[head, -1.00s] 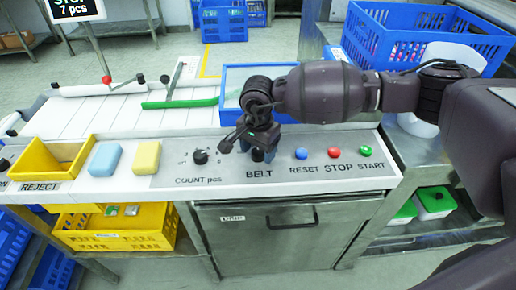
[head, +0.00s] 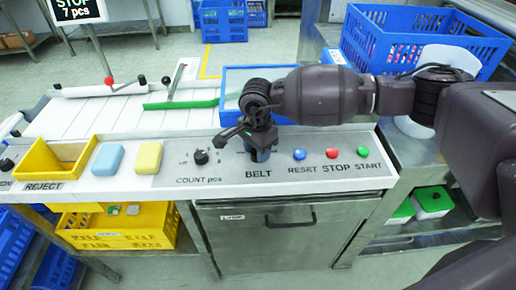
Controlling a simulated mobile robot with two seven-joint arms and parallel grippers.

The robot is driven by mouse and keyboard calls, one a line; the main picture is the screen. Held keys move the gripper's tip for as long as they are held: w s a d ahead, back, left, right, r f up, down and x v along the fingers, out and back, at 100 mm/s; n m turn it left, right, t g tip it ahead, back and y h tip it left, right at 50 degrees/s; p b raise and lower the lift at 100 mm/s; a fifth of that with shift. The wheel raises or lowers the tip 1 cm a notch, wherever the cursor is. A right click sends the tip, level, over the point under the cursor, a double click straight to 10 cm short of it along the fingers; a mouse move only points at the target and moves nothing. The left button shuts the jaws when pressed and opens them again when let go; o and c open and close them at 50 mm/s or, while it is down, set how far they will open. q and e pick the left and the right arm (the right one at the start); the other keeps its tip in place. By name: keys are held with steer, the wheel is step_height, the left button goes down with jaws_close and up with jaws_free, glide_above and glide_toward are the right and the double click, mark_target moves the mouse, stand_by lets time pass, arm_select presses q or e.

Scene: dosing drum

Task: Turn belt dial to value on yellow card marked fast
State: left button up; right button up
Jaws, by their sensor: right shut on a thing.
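The belt dial (head: 261,155) is on the grey control panel above the word BELT, and my right gripper mostly covers it. My right gripper (head: 260,146) points down from above and is shut on the dial. The dial's scale and pointer are hidden, so its setting cannot be read. No yellow card marked fast can be made out in the head view. My left gripper is not in view.
The count dial (head: 201,157) is left of the belt dial. Blue reset (head: 300,154), red stop (head: 333,153) and green start (head: 362,151) buttons are to the right. Blue (head: 108,159) and yellow (head: 148,158) blocks sit left. A display (head: 75,9) reads STOP, 7 pcs.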

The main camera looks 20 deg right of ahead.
steer(key=m, duration=0.1)
steer(key=m+p, duration=0.1)
steer(key=shift+r+m, duration=0.25)
steer(key=shift+m, duration=0.15)
steer(key=m+p, duration=0.1)
steer(key=m, duration=0.1)
steer(key=shift+m, duration=0.3)
steer(key=shift+f+m+p, duration=0.1)
steer(key=shift+m+p, duration=0.6)
steer(key=shift+m, duration=0.9)
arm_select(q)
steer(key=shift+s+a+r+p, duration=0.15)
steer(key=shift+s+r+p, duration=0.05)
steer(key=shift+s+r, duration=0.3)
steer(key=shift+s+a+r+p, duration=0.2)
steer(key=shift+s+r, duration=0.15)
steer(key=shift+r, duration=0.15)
arm_select(e)
steer(key=shift+m, duration=0.4)
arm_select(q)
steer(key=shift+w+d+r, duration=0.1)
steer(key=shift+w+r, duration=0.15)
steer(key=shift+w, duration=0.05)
arm_select(e)
steer(key=shift+f, duration=0.1)
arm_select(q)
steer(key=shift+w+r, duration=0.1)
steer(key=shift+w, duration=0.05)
arm_select(e)
steer(key=o, duration=0.9)
